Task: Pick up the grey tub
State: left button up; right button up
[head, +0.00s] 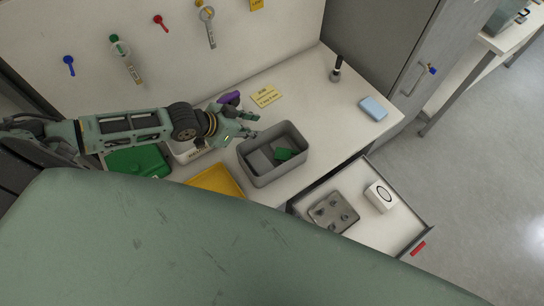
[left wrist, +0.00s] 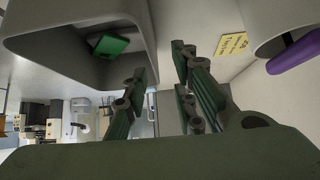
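The grey tub (head: 273,168) stands on the white bench, open at the top, with a small green block (head: 284,154) inside. The tub (left wrist: 133,75) also shows at the upper left of the left wrist view, with the green block (left wrist: 111,46) in it. My left gripper (head: 254,126) is just off the tub's far left corner. I cannot tell whether a finger touches the tub. My right gripper is not in view.
A yellow tray (head: 216,181), a green container (head: 138,162) and a purple item (head: 230,98) are nearby. An open drawer (head: 385,228) juts out in front.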

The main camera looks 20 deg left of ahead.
pick_arm(q)
jog(key=b+x, duration=0.5)
jog(key=shift+s+d+f, duration=0.25)
jog(key=shift+s+f, duration=0.05)
jog(key=shift+f, duration=0.1)
jog(key=shift+r, duration=0.1)
jog(key=shift+c, duration=0.3)
jog(key=c, duration=0.6)
grip_shut()
